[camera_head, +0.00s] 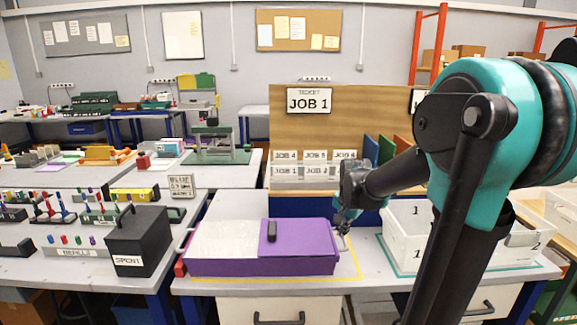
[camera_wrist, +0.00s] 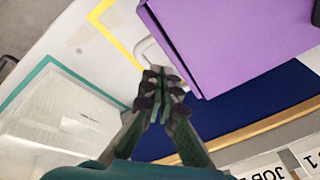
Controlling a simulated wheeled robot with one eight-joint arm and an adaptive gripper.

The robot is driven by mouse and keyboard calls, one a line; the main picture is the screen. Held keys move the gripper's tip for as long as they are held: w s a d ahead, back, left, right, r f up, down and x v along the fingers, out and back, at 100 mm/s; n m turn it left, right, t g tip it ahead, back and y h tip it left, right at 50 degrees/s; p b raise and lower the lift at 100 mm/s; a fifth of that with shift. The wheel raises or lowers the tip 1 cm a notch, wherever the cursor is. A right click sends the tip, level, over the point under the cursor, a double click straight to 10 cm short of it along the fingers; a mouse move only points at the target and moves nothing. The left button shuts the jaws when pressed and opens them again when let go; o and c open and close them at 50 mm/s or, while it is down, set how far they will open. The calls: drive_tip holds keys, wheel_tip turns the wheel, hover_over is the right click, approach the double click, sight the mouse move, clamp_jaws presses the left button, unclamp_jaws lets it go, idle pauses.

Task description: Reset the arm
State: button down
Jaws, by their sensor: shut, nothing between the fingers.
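My gripper (camera_wrist: 165,78) is shut with nothing between its fingers. In the wrist view its fingertips appear beside a small pale wire handle (camera_wrist: 150,52) at the edge of a purple box (camera_wrist: 225,45); I cannot tell whether they touch it. In the head view my gripper (camera_head: 343,222) hangs at the right end of the purple box (camera_head: 265,262), in front of the job board. My arm reaches in from the right. The box lies flat inside a yellow outline on the bench, with a black knob on its purple top and a pale panel at left.
A wooden board with a JOB 1 sign (camera_head: 310,100) rises behind. A black SPENT box (camera_head: 138,242) and pen racks are on the left bench. The space above the purple box is clear.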

drive_tip(key=s+f+n, duration=0.4)
drive_tip(key=s+f, duration=0.1)
drive_tip(key=s, duration=0.4)
drive_tip(key=s+f+n, duration=0.4)
drive_tip(key=s+n, duration=0.1)
drive_tip(key=s, duration=0.5)
drive_tip(key=shift+s+d+f+t, duration=0.15)
drive_tip(key=shift+f+t, duration=0.15)
drive_tip(key=shift+f, duration=0.05)
drive_tip(key=c, duration=2.2)
unclamp_jaws()
